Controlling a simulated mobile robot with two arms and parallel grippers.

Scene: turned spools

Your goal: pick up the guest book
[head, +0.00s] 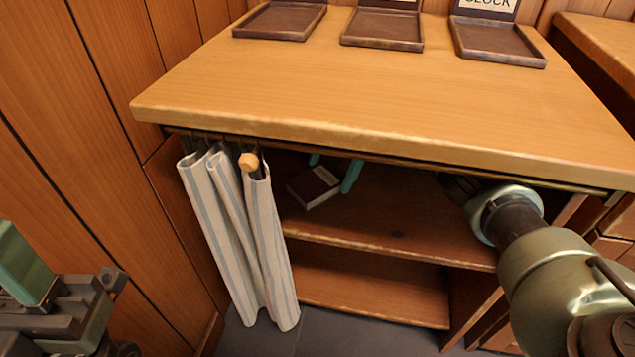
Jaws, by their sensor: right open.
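The guest book, seemingly the small dark red book with pale page edges (315,187), lies on the upper shelf under the counter, right of the curtain. My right arm reaches in under the counter from the right. My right gripper (332,173) is open, its two teal fingers showing just below the counter edge near the book. One finger is right of the book and the other shows above it; I cannot tell whether they touch it. The counter hides the rest of this gripper. My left gripper (25,268) is partly in view at the lower left, away from the shelf.
A striped curtain (235,235) hangs bunched at the left of the opening, with a wooden rod end (249,162) at its top. The wooden counter (350,100) overhangs the shelves. Several dark trays (383,28) stand at its back. The lower shelf (370,290) looks empty.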

